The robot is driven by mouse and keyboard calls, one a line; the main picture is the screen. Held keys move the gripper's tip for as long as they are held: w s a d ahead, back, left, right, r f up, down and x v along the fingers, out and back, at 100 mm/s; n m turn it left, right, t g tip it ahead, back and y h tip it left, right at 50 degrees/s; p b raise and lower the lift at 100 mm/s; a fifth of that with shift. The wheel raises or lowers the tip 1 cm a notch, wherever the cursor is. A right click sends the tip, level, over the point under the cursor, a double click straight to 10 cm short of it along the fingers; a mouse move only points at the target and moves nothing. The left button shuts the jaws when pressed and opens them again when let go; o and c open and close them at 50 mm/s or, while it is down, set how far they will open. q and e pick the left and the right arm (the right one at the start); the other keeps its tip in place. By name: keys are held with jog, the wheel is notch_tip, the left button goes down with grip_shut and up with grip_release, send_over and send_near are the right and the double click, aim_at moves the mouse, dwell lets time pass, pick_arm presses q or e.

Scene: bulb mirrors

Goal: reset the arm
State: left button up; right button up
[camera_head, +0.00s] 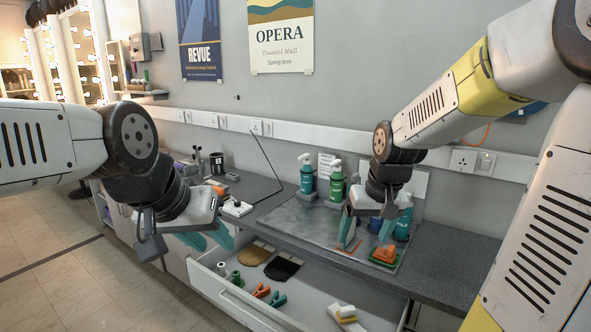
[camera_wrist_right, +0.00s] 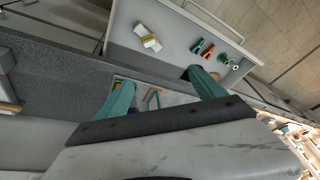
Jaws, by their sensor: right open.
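An orange item (camera_head: 385,254) lies on a small tray just right of and below the right fingers. My left gripper (camera_head: 207,240) is further left, in front of the counter edge near the open drawer. Its teal fingers look apart and I see nothing held.
An open drawer (camera_head: 213,281) holds orange and green clips, spools, two pouches and a yellow-white block (camera_head: 346,314). It also shows in the wrist view (camera_wrist_right: 177,38). A black cable rises from the counter.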

jog(key=s+r+t, duration=0.1)
jog(key=s+r, duration=0.3)
jog(key=s, duration=0.3)
jog(key=s+a+r+t+y, duration=0.1)
jog(key=s+r, duration=0.3)
jog(key=s, duration=0.3)
jog(key=shift+s+a+t, duration=0.2)
jog(key=shift+a+t, duration=0.05)
jog(key=shift+t, duration=0.05)
pick_arm(q)
jog(key=shift+c, duration=0.3)
